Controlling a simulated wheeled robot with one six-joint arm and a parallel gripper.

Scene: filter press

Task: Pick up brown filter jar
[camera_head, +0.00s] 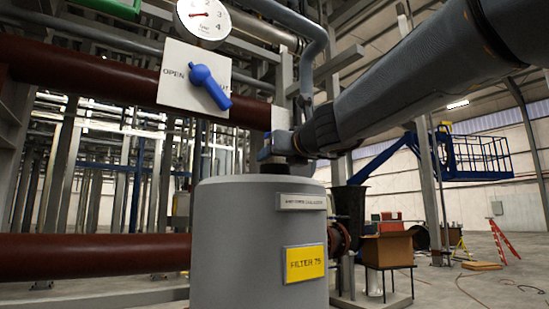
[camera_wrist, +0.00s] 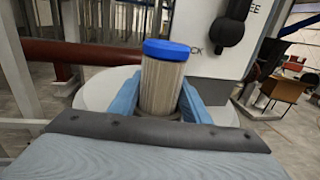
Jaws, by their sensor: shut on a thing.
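A cylindrical pleated filter (camera_wrist: 162,88), beige-brown with a blue cap, stands upright in the middle of the wrist view. It is at the round, light-grey top of the filter housing (camera_wrist: 92,92). My gripper (camera_wrist: 160,98) has its blue fingers on either side of the filter, shut on it below the cap. The filter's lower end is hidden by the gripper. In the head view, my gripper (camera_head: 274,148) is just above the top of the grey housing (camera_head: 235,240). I cannot make out the filter there.
The housing bears a yellow "FILTER 75" label (camera_head: 305,263). A blue lever (camera_head: 209,86) on an OPEN plate and a round gauge (camera_head: 204,18) are above it. Red-brown pipes (camera_head: 95,257) run behind on the left. A brown box (camera_head: 388,247) stands to the right.

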